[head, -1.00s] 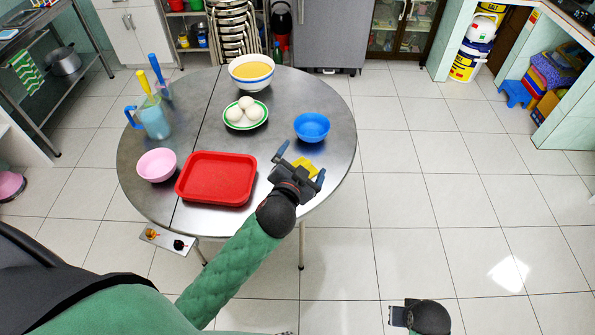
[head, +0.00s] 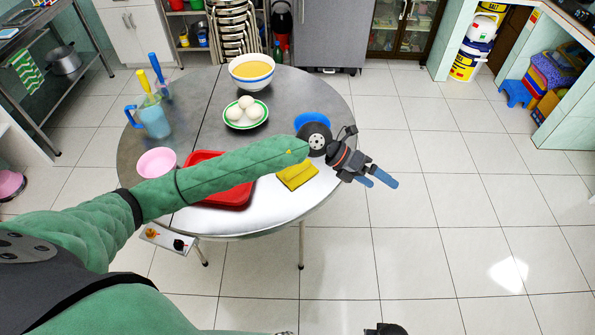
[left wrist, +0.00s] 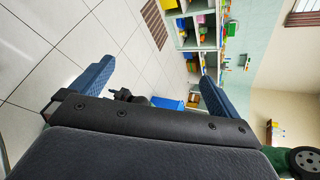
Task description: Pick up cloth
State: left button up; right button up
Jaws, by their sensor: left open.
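The yellow cloth (head: 297,175) lies flat on the right front part of the round metal table (head: 305,205), beside the red tray. My left gripper (head: 378,181) is to the right of the cloth, past the table's right edge, over the floor. Its blue fingers are apart with nothing between them, also in the left wrist view (left wrist: 150,85). The left wrist view faces the room and shows no cloth. A dark part at the bottom edge of the head view may be my right arm; its jaws do not show.
My left forearm crosses over the red tray (head: 228,200) and partly hides the blue bowl (head: 312,121). A pink bowl (head: 157,162), a blue pitcher (head: 154,122), a plate of white round items (head: 246,113) and a soup bowl (head: 251,71) stand on the table.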

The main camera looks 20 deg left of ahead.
pick_arm(q)
jog(key=w+a+f+m+y, duration=0.1)
jog(key=w+a+f+y, duration=0.25)
jog(key=a, duration=0.25)
jog(key=w+a+f+y, duration=0.2)
jog(key=a+f+y, duration=0.15)
jog(key=a, duration=0.35)
jog(key=y, duration=0.5)
send_over(299, 166)
jog(key=shift+w+d+r+t, duration=0.15)
jog(key=shift+d+r+t, duration=0.15)
jog(key=shift+a+f, duration=0.15)
jog(key=shift+a, duration=0.05)
notch_tip(299, 166, down, 2)
jog(key=shift+p, duration=0.55)
notch_tip(299, 166, down, 4)
jog(key=p, duration=0.3)
jog(key=shift+a, duration=0.1)
jog(key=shift+f, duration=0.7)
jog(key=c, duration=0.9)
pick_arm(e)
jog(key=s+d+f, duration=0.1)
jog(key=s+f, duration=0.2)
jog(key=f, duration=0.5)
jog(key=s+d+f, duration=0.2)
jog(key=s+f, duration=0.1)
jog(key=f, duration=0.6)
jog(key=shift+s+f, duration=0.15)
jog(key=shift+s, duration=0.25)
